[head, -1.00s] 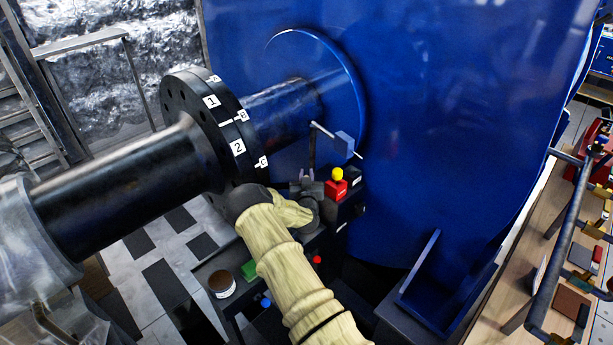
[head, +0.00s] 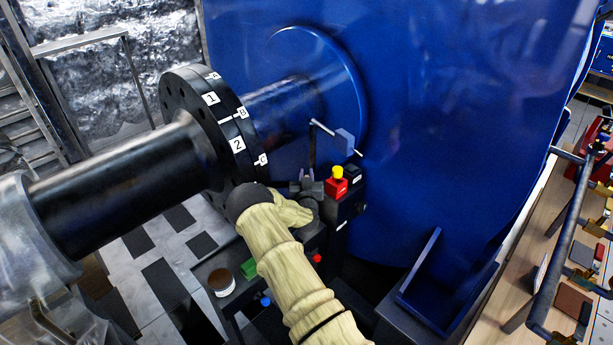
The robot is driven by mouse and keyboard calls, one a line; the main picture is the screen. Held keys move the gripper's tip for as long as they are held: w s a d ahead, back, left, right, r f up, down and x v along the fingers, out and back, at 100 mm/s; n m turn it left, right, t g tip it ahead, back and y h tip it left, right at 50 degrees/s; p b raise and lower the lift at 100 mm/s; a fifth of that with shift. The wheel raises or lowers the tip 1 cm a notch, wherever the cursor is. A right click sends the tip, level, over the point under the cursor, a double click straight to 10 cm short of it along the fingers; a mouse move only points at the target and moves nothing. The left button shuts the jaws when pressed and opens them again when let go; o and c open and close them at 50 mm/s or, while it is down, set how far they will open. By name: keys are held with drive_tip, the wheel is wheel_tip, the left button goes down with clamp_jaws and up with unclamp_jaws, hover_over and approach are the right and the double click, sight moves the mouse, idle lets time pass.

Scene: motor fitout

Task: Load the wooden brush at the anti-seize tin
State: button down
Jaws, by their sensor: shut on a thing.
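A round open tin (head: 221,287) with a pale side and brown contents stands on the dark cart at the lower left; its label is too small to read, but it looks like the anti-seize tin. My gripper (head: 307,177) is at the end of my cream-sleeved arm, up and to the right of the tin and well apart from it. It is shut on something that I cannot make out. The wooden brush does not show clearly in this view.
A black shaft flange (head: 205,120) with numbered tags is left of my gripper. A large blue housing (head: 450,130) is behind it. A red box with a yellow button (head: 337,185) is close on the right. A green item (head: 249,269) lies beside the tin.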

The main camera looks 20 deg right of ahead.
idle(0.6)
wheel_tip(320, 180, up, 7)
drive_tip(key=p, duration=0.3)
idle(0.6)
drive_tip(key=shift+f, duration=0.1)
idle(0.6)
